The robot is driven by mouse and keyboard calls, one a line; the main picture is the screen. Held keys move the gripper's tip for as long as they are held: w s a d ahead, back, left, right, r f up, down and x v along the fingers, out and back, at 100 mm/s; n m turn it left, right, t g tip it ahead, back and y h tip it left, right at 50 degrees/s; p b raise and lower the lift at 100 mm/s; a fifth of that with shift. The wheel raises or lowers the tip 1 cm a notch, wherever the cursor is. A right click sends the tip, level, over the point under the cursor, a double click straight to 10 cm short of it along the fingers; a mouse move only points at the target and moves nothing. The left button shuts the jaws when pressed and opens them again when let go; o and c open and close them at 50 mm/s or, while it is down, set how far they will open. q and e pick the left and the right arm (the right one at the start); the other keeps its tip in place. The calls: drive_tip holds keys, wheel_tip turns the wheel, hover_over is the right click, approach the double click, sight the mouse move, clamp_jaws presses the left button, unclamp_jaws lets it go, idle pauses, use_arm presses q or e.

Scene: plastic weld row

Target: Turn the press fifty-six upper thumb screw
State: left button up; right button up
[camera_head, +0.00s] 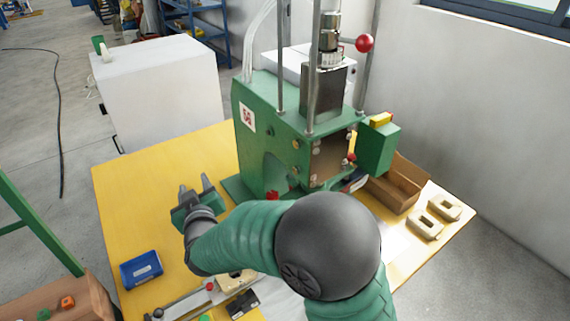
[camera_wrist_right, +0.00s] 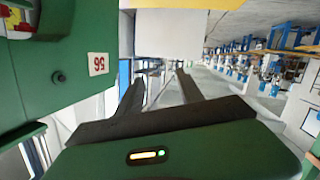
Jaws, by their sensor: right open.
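The green press (camera_head: 262,99) with a white "56" label (camera_head: 247,117) stands on the yellow table. Two small brass-coloured knobs, an upper one (camera_head: 296,143) and a lower one (camera_head: 296,170), show on its body; the upper looks like the upper thumb screw. My right gripper (camera_head: 195,186) is open and empty, left of the press and apart from it. In the right wrist view, its spread fingers (camera_wrist_right: 160,82) have nothing between them. The press side and label (camera_wrist_right: 98,64) are at the left there, with a small dark round fitting (camera_wrist_right: 58,76). My left gripper is out of view.
A blue box (camera_head: 141,270) lies at the table's left. A cardboard bin (camera_head: 393,187) and pale blocks (camera_head: 425,225) lie right of the press. The yellow table (camera_head: 125,190) is bare left of my gripper.

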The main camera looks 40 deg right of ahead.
drive_tip(key=s+d+r+m+h+b, duration=0.2)
drive_tip(key=d+m+h+b, duration=0.1)
drive_tip(key=h, duration=0.4)
drive_tip(key=m+g+h+b, duration=0.3)
drive_tip(key=m+g+h, duration=0.2)
drive_tip(key=g+h, duration=0.55)
approach(295, 145)
drive_tip(key=shift+g+y, duration=0.55)
drive_tip(key=shift+y, duration=0.3)
drive_tip(key=x, duration=0.4)
drive_tip(key=r+x, duration=0.1)
drive_tip(key=x, duration=0.3)
drive_tip(key=shift+w+a+r+p, duration=0.1)
drive_tip(key=shift+a+r+p, duration=0.05)
drive_tip(key=shift+r+p, duration=0.15)
drive_tip(key=shift+a, duration=0.2)
drive_tip(key=shift+c, duration=0.5)
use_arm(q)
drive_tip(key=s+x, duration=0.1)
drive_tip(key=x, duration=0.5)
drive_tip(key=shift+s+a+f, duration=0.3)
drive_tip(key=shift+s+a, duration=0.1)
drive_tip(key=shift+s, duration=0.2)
use_arm(e)
clamp_jaws()
